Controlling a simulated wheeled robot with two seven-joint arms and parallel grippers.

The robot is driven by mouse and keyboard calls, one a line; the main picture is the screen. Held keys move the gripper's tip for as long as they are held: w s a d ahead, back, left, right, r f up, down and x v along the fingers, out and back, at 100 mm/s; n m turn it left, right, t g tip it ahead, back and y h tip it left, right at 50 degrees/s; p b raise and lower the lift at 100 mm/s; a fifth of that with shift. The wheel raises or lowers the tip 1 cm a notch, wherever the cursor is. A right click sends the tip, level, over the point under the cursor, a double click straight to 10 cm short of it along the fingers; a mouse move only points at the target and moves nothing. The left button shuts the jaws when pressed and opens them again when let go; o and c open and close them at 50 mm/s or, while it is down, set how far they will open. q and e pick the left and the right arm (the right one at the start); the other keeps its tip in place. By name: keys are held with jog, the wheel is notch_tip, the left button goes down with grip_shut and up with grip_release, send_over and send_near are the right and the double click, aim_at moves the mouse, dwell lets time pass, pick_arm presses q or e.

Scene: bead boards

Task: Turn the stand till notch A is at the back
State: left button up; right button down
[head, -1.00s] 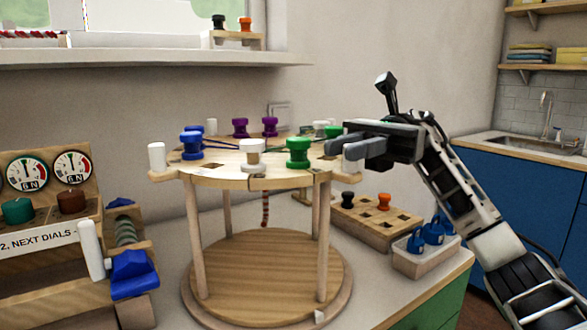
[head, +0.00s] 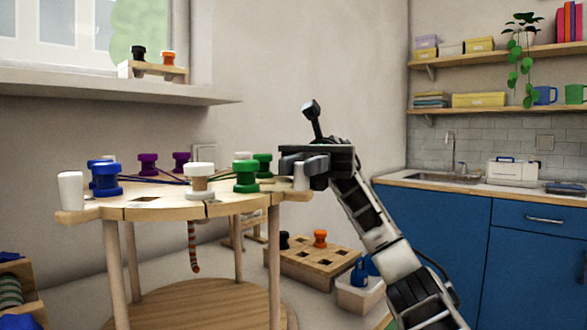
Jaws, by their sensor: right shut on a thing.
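The stand is a round wooden top (head: 150,208) on wooden legs above a round base (head: 205,302). Its top carries blue (head: 105,180), white (head: 199,180), green (head: 246,176) and purple (head: 148,163) spools, with dark strands among them. A white peg (head: 70,190) stands upright at the left rim. Another white peg (head: 301,178) is at the right rim, between the fingers of my right gripper (head: 297,163), which is shut on it. No letter at any notch is readable. My left gripper is out of view.
A wooden block (head: 313,262) with holes and an orange spool (head: 320,238) stands right of the stand, with a small bin (head: 358,293) beside it. A windowsill (head: 100,86) runs behind. Blue cabinets (head: 480,245) are at the right.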

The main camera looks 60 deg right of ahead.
jog(key=c, duration=1.3)
grip_release()
jog(key=shift+c, duration=0.2)
